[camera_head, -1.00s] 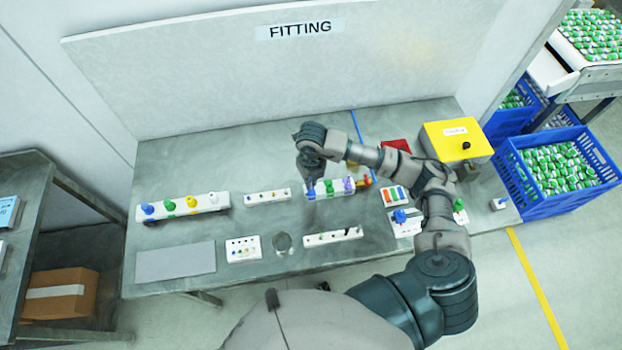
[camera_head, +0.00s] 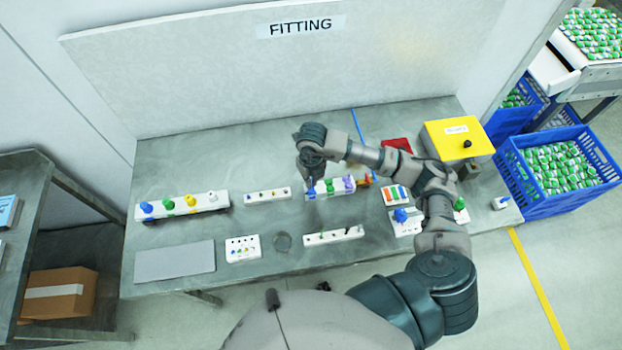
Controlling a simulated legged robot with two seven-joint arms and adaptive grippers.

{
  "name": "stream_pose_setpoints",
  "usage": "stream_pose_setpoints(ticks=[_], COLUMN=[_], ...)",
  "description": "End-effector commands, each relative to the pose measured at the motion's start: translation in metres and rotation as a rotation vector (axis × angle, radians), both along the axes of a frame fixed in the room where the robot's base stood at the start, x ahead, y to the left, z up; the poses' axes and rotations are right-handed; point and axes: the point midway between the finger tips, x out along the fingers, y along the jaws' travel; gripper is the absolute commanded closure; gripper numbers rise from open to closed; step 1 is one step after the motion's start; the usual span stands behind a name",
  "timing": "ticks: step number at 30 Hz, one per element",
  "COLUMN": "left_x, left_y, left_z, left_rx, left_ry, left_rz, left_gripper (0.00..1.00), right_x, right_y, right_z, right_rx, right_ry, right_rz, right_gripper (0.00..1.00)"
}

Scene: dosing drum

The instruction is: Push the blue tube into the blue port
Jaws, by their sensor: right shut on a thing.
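My right gripper (camera_head: 312,178) points down over the left end of a white block (camera_head: 345,194) in the middle of the bench. It is shut on a small blue tube (camera_head: 311,191), which shows just below the fingertips. Green and purple pieces stand on the same block to its right. The blue port is not clearly seen, and I cannot tell how deep the tube sits in the block. My left gripper is not in view.
A white rack (camera_head: 182,207) with blue, green, yellow and white pieces stands at the left. Small white strips (camera_head: 267,194) lie around the block. A yellow box (camera_head: 457,138) stands at the right. A grey mat (camera_head: 175,262) lies at the front left.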

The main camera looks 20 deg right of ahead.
Motion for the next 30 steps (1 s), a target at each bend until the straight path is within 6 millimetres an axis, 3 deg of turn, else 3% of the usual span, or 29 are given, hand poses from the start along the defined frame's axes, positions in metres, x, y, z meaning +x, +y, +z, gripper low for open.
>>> stream_pose_setpoints(ticks=[26, 27, 30], left_x=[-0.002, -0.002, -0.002], left_y=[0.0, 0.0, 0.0], left_z=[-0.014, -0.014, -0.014], left_rx=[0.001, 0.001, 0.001], left_ry=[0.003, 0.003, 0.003], left_rz=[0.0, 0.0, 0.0], left_gripper=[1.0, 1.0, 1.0], right_x=[0.0, 0.0, 0.0], right_y=[0.0, 0.0, 0.0], right_z=[-0.019, -0.019, -0.019], right_rx=[-0.001, -0.001, -0.001], right_ry=[0.001, 0.001, 0.001], right_rz=[0.0, 0.0, 0.0], right_gripper=[1.0, 0.86, 0.64])
